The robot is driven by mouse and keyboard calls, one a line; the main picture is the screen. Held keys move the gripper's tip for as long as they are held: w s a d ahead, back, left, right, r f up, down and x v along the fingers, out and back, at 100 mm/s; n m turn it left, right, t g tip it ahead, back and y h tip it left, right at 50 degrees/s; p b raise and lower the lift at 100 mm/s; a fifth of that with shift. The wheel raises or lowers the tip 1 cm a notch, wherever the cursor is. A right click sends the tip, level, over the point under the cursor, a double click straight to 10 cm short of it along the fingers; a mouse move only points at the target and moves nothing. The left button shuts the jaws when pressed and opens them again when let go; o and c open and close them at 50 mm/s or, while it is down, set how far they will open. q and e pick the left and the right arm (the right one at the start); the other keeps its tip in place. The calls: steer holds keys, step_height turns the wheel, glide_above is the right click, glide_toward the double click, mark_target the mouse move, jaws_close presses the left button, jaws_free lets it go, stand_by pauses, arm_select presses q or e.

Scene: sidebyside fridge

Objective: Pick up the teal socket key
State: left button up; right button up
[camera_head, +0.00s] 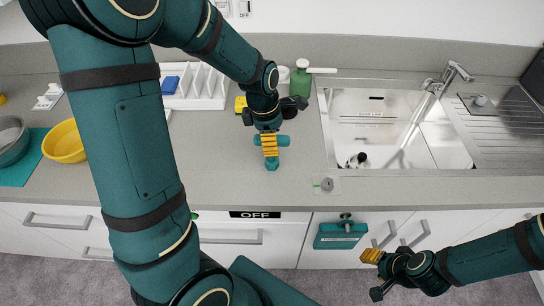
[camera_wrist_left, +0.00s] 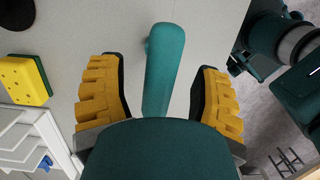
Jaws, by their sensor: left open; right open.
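The teal socket key (camera_head: 284,141) lies on the grey counter left of the sink. In the head view, one end shows below my left gripper and side parts show beside the fingers. My left gripper (camera_head: 270,145) is over the key, pointing down, with yellow fingers. In the left wrist view, the teal shaft (camera_wrist_left: 164,65) runs between the two open fingers of the gripper (camera_wrist_left: 160,95), with a gap on each side. My right gripper (camera_head: 371,257) is open and empty in front of the lower cabinets, below counter height.
A sink (camera_head: 395,125) with a tap (camera_head: 455,72) is to the right. A white rack (camera_head: 205,88), a yellow sponge (camera_wrist_left: 22,80) and a green bottle (camera_head: 301,82) stand behind. A yellow bowl (camera_head: 64,142) is at left. The counter's front edge is close.

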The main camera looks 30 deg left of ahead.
arm_select(q)
steer(key=shift+f, duration=0.9)
steer(key=shift+d, duration=0.1)
jaws_close()
steer(key=shift+r, duration=0.1)
step_height(320, 180, up, 10)
steer(key=shift+p, duration=0.9)
steer(key=c, duration=1.1)
jaws_free()
